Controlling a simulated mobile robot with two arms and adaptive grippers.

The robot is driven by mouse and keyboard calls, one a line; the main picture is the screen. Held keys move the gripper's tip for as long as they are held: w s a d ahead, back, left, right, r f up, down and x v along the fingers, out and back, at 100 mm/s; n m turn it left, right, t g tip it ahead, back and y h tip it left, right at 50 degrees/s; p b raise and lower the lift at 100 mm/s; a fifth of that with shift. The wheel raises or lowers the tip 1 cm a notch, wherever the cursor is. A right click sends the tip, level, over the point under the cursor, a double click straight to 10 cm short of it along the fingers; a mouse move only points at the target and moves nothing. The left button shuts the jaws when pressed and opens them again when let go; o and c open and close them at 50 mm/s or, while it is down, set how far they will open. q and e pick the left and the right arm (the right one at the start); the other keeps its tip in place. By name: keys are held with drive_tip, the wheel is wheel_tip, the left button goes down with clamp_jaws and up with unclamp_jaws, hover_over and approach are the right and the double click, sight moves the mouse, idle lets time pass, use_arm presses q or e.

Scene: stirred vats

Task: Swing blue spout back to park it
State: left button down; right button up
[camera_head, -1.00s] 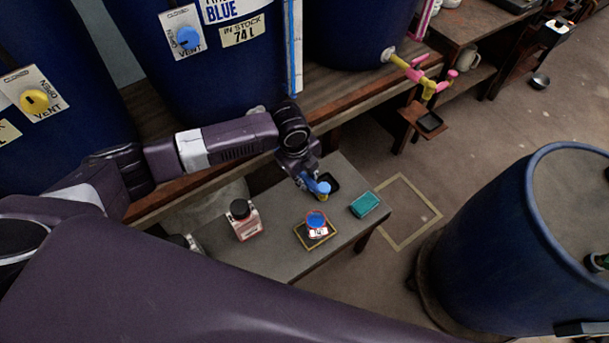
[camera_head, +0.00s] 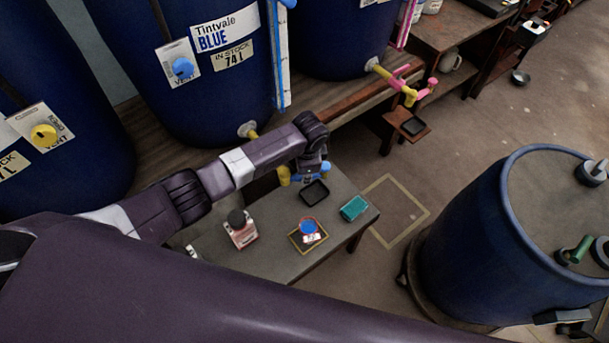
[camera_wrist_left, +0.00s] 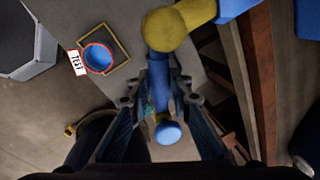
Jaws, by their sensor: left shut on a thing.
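The blue spout (camera_wrist_left: 160,100) runs between my left gripper's fingers in the left wrist view, from a yellow joint (camera_wrist_left: 166,31) to a rounded blue end (camera_wrist_left: 168,132). My left gripper (camera_wrist_left: 160,85) is shut on it. In the head view the left gripper (camera_head: 312,172) is at the bench's back edge, behind the black tray (camera_head: 315,192), and largely hides the spout. A yellow part (camera_head: 284,175) and a blue part (camera_head: 325,171) show on either side of it. The blue vat (camera_head: 190,75) stands behind. My right gripper is not in view.
On the bench (camera_head: 270,258) are a cup of blue (camera_head: 308,227) on a framed square, a pink-labelled bottle (camera_head: 241,229) and a teal block (camera_head: 354,208). A large blue drum (camera_head: 480,240) stands right of the bench.

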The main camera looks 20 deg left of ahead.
use_arm(q)
drive_tip(key=n, duration=0.1)
drive_tip(key=w+n, duration=0.1)
drive_tip(key=n, duration=0.1)
drive_tip(key=shift+w+a, duration=0.25)
drive_tip(key=shift+a, duration=0.1)
drive_tip(key=shift+w+a+n+g+y, duration=0.15)
drive_tip(key=shift+w+a+n+y, duration=0.1)
drive_tip(key=shift+n, duration=0.35)
drive_tip(key=shift+w+a+n+g+y, duration=0.15)
drive_tip(key=shift+w+a+n, duration=0.05)
drive_tip(key=shift+n, duration=0.4)
drive_tip(key=c, duration=1.8)
unclamp_jaws()
drive_tip(key=shift+o, duration=0.2)
wheel_tip(320, 180, up, 12)
drive_tip(key=s+d, duration=0.1)
drive_tip(key=shift+s+d, duration=0.2)
drive_tip(key=shift+d, duration=0.2)
drive_tip(key=shift+f, duration=0.1)
